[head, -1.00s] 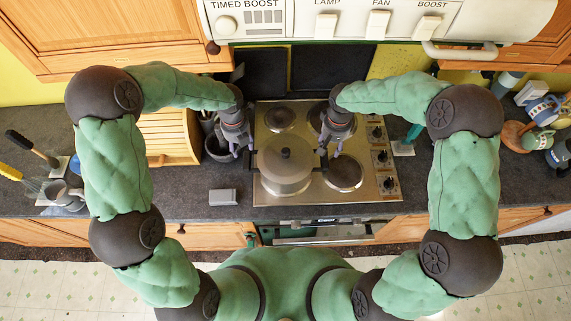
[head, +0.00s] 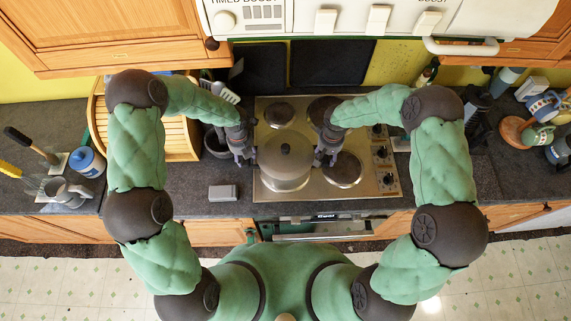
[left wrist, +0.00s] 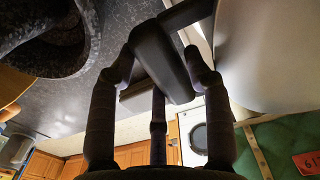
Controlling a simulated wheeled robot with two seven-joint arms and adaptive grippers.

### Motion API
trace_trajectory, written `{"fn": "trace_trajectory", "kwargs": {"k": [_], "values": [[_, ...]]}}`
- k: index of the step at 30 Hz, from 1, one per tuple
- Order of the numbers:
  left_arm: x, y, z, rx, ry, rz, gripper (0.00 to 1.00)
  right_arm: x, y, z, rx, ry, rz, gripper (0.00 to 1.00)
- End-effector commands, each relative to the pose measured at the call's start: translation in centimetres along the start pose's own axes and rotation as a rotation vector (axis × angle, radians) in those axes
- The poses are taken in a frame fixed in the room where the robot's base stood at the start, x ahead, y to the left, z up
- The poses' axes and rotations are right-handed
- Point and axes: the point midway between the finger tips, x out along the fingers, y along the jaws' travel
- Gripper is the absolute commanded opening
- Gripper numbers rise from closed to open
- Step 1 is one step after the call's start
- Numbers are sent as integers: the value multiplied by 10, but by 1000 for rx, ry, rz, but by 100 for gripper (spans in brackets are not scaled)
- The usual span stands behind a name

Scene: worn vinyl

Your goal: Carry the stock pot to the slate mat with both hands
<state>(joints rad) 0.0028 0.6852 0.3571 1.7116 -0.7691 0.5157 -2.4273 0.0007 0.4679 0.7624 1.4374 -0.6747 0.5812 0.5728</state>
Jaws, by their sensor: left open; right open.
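The stock pot (head: 286,168) is a steel pot with a lid and dark knob, standing on the steel hob (head: 298,111). My left gripper (head: 244,158) is at the pot's left side. In the left wrist view its fingers (left wrist: 165,75) are open around a black side handle (left wrist: 158,58), with the pot wall (left wrist: 270,50) beside it. My right gripper (head: 325,158) is open at the pot's right side; whether its fingers surround the handle there is hard to tell. I cannot clearly pick out the slate mat; two dark panels (head: 333,62) stand behind the hob.
A dark mortar (head: 217,143) and a wooden bread bin (head: 180,130) are left of the pot. A small grey block (head: 223,192) lies at the front left of the hob. Hob knobs (head: 384,152) line its right side.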

Motion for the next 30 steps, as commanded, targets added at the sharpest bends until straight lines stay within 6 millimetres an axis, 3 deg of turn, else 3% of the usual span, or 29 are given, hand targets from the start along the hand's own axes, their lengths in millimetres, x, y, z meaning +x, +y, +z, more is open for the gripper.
{"fn": "trace_trajectory", "kwargs": {"k": [11, 17, 30], "values": [[5, 0, 0, 0, 0, 0, 50, 4, 0, 0, -1, 0, 0, 50], [4, 0, 0, 0, 0, 0, 0, 4, 0, 0, -1, 0, 0, 0], [1, 0, 2, 0, -4, 0, 0, 1, 0, -2, 0, 5, 0, 0]]}}
